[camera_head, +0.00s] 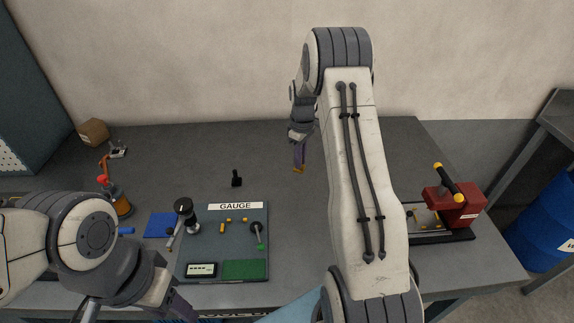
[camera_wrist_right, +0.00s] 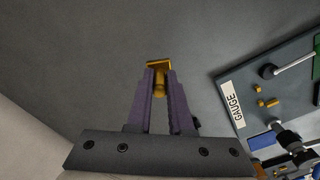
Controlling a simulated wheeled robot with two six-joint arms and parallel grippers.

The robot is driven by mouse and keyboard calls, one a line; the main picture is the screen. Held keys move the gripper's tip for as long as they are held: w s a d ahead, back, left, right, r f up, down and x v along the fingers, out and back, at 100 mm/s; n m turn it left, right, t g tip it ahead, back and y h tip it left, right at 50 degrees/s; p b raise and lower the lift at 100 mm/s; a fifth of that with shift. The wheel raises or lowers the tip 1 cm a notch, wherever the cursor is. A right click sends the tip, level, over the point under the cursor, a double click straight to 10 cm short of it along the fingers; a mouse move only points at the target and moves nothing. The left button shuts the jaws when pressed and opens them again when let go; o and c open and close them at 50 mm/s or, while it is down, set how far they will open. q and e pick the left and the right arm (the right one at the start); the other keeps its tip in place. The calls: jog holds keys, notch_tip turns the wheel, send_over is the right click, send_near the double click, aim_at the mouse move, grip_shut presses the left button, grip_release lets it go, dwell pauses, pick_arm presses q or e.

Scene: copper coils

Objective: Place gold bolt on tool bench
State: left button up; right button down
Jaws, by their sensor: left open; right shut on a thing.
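The gold bolt (camera_wrist_right: 159,66) is gripped between the purple fingertips of my right gripper (camera_wrist_right: 161,82) in the right wrist view. In the head view, the bolt (camera_head: 298,169) shows as a small gold piece at the tip of my right gripper (camera_head: 299,155), over the back half of the grey tool bench (camera_head: 270,150). I cannot tell whether the bolt touches the bench. My left gripper (camera_head: 168,305) is at the lower left of the head view, near the front of the gauge board, partly cut off by the frame edge; it is open.
The gauge board (camera_head: 190,273) carries several small gold pieces and a green pad (camera_head: 244,269). A blue pad (camera_head: 160,225) lies left of it. A small black object (camera_head: 237,179) stands behind it. A red device (camera_head: 455,207) stands at the right. The bench's back middle is clear.

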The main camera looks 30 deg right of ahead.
jog(key=w+f, duration=0.2)
jog(key=w, duration=0.1)
jog(key=w+d+f+p, duration=0.1)
jog(key=w, duration=0.1)
jog(key=shift+w+d+f, duration=0.1)
notch_tip(320, 180, down, 3)
jog(key=shift+f+p, duration=0.1)
jog(key=shift+p, duration=0.75)
jog(key=shift+f, duration=0.35)
jog(key=shift+f, duration=0.1)
jog(key=shift+f, duration=0.1)
jog(key=c, duration=0.8)
grip_release()
